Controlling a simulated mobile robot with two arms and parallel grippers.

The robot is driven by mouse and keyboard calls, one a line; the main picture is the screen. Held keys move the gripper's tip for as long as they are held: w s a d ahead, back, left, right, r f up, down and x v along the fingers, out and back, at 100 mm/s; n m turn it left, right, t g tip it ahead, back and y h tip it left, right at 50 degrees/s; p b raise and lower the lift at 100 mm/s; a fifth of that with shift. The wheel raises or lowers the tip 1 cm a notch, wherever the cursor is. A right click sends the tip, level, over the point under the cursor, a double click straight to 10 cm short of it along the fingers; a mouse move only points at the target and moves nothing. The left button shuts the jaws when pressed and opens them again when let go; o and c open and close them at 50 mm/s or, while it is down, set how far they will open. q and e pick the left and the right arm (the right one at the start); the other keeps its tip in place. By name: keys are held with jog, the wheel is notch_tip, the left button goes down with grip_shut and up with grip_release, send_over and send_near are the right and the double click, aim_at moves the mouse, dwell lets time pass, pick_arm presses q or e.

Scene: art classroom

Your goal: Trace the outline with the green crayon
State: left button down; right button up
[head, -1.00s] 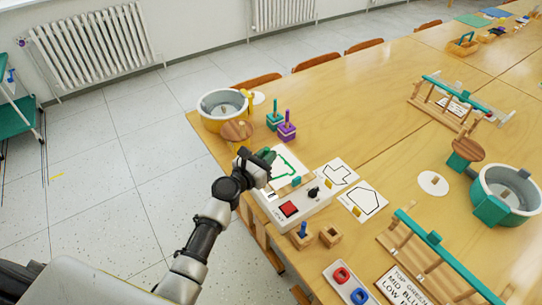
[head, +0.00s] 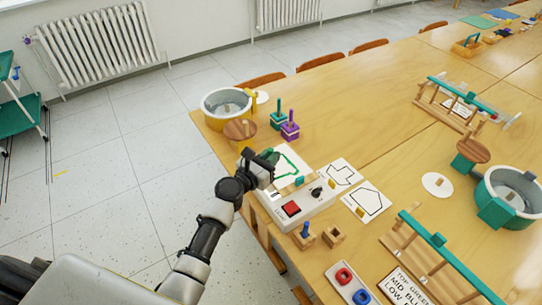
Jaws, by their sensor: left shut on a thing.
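A white card (head: 298,172) with a green outline lies at the table's left edge, behind the white box with a red button. My left gripper (head: 268,160) is over the left part of this card. It is shut on a small green piece, which I take to be the green crayon; the fingers hide most of it. I cannot tell whether its tip touches the card. The gripper covers the left side of the outline. My right gripper is not in view.
The white box (head: 316,205) with a red button and black knob stands close in front of the gripper. Two cards with black outlines (head: 340,173) (head: 368,203) lie to the right. A yellow-handled pot (head: 205,108) and peg blocks stand behind. The table's middle is clear.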

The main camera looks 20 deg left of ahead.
pick_arm(q)
jog(key=shift+f+b, duration=1)
jog(key=shift+f, duration=0.15)
jog(key=shift+r, duration=0.1)
dwell(0.6)
notch_tip(320, 180, up, 4)
jog(key=p, duration=0.4)
jog(key=w+a+r, duration=0.2)
jog(key=a+r, duration=0.1)
jog(key=r, duration=0.1)
notch_tip(320, 180, down, 5)
jog(key=b, duration=0.4)
jog(key=shift+w+f+b, duration=0.15)
jog(key=shift+b, duration=0.2)
